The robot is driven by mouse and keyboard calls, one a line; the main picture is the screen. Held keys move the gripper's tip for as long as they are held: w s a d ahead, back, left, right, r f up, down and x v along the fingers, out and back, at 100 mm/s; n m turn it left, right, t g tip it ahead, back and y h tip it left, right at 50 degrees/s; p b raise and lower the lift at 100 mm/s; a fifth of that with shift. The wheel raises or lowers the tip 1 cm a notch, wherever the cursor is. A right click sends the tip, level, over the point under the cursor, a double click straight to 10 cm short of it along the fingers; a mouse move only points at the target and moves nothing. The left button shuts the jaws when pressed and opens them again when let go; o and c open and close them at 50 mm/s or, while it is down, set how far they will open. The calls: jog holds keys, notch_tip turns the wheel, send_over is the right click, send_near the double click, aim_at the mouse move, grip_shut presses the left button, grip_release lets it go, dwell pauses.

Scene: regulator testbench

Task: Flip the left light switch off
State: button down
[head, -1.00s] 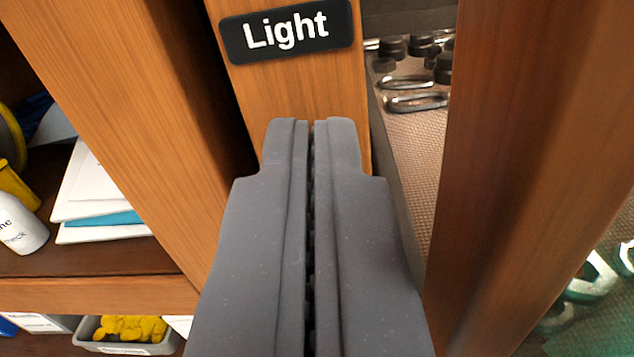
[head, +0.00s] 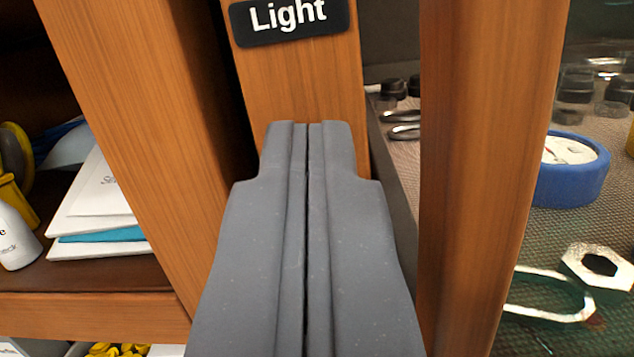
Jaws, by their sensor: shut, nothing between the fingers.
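My gripper (head: 307,125) is shut and empty, its two dark grey fingers pressed together and pointing up the picture in the head view. Its tips lie in front of a wooden post (head: 300,85). The post bears a black sign (head: 291,18) with the white word "Light" above the fingertips; the sign's top edge is cut by the picture. No light switch shows; the gripper covers the lower part of the post. I cannot tell whether the tips touch the post.
A wooden post (head: 470,150) stands close on the right, another (head: 130,130) on the left. Left, a shelf holds white papers (head: 95,215) and a white bottle (head: 14,238). Right, a mesh surface holds a blue-rimmed gauge (head: 575,185), a metal nut (head: 597,268) and metal links (head: 405,124).

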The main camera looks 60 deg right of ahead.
jog(key=shift+f, duration=0.75)
jog(key=s+a+f+b, duration=0.2)
jog(key=a+f, duration=0.4)
jog(key=f, duration=0.1)
jog(key=shift+s+a, duration=0.35)
jog(key=shift+s, duration=0.05)
